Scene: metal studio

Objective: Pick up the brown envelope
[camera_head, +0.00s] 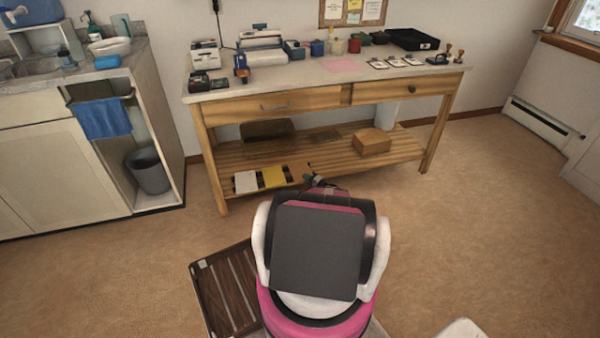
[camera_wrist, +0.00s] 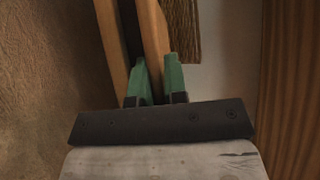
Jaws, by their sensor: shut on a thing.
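A flat brown piece, which looks like the brown envelope (camera_head: 298,173), lies at the front of the bench's lower shelf, right of a yellow envelope (camera_head: 273,176) and a white one (camera_head: 245,181). My gripper (camera_head: 314,181) is at the shelf's front edge beside it, partly hidden by my arm. In the wrist view the green fingertips (camera_wrist: 158,75) are close together with a narrow brown strip between them. My gripper is shut on this strip, which I take to be the envelope, though slats of similar colour make its outline hard to tell.
The bench top (camera_head: 310,76) is above. A bench leg (camera_head: 211,165) stands at left.

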